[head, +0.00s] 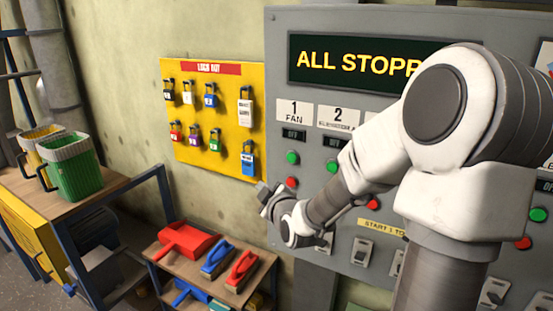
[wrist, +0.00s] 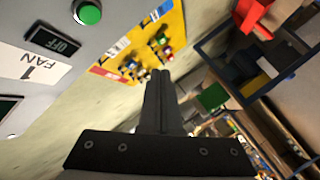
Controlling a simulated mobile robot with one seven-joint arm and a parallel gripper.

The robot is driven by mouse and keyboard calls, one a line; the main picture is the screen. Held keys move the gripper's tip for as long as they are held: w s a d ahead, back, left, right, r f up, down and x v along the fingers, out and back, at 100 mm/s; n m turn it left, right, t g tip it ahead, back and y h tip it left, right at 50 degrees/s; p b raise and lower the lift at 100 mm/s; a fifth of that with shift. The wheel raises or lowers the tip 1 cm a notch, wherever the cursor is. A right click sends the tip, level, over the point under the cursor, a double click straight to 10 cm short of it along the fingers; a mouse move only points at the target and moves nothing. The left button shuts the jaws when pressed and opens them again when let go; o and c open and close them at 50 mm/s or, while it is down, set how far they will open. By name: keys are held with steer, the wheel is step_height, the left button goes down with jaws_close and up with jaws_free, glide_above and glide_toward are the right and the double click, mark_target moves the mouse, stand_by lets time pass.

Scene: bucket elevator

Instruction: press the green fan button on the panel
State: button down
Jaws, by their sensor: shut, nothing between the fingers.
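The grey panel (head: 300,20) carries a screen reading "ALL STOPP…", its right end hidden by my arm. The green fan button (head: 292,157) is at the panel's left, under the "1 FAN" label (head: 294,115) and a small display reading OFF. A red button (head: 291,182) sits just below it. My gripper (head: 268,193) is at the panel's left edge, lower left of the green button and apart from it. In the wrist view the shut, empty fingers (wrist: 160,80) point past the panel toward the wall, with the green button (wrist: 89,12) at upper left.
A yellow lockout board (head: 225,90) with several padlocks hangs on the wall left of the panel. A low shelf (head: 235,297) with a red dustpan and brushes stands below. A table with a green bucket (head: 72,170) is at left.

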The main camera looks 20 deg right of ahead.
mark_target(287, 159)
steer(key=shift+s+d+r+t+h, duration=0.25)
steer(key=shift+d+r+t, duration=0.25)
steer(key=shift+d, duration=0.1)
steer(key=shift+s+d+r+t+h, duration=0.25)
steer(key=shift+d+r+t, duration=0.15)
steer(key=shift+d+r, duration=0.15)
steer(key=shift+w+d, duration=0.1)
steer(key=shift+w+d+f, duration=0.1)
steer(key=shift+w+d, duration=0.8)
steer(key=shift+d, duration=0.25)
steer(key=shift+w+d+r, duration=0.1)
steer(key=shift+w+d, duration=0.8)
steer(key=shift+d, duration=0.2)
steer(key=shift+w+d+f, duration=0.1)
steer(key=shift+w+d, duration=0.8)
steer(key=shift+d, duration=0.25)
steer(key=shift+w+d, duration=0.1)
steer(key=shift+w+d, duration=0.15)
steer(key=shift+d, duration=0.1)
steer(key=shift+w+d+b, duration=0.3)
steer(key=shift+d+b, duration=0.1)
steer(key=shift+b, duration=0.1)
steer(key=shift+s+a, duration=0.1)
steer(key=shift+s+a+b, duration=0.35)
steer(key=shift+s+a, duration=0.15)
steer(key=shift+a, duration=0.1)
